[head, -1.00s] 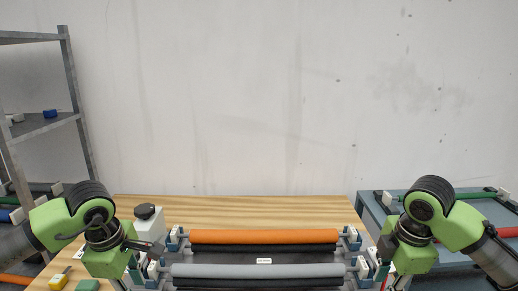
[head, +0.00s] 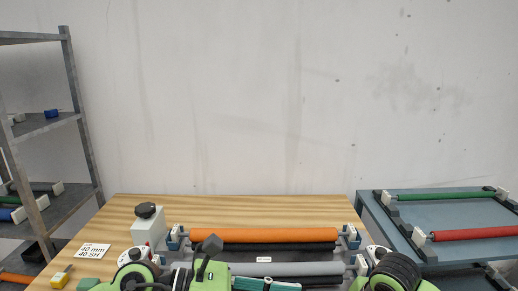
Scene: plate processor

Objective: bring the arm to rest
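My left arm is folded low at the bottom edge, in front of the plate processor. The visible part of my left gripper (head: 266,284) is a teal piece pointing right, below the grey roller (head: 290,269); the lower edge cuts it off, so its opening cannot be judged. My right arm shows only as a green and black joint at the bottom right, and its gripper is out of view. The orange roller (head: 264,235) lies across the processor behind the grey roller.
A white box with a black knob (head: 149,225) stands on the wooden table (head: 270,207). A "40 mm 40 SH" card (head: 92,251) lies left. A blue-grey rack (head: 372,212) at right holds green (head: 446,196) and red (head: 470,234) rollers. Metal shelves (head: 76,110) stand left.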

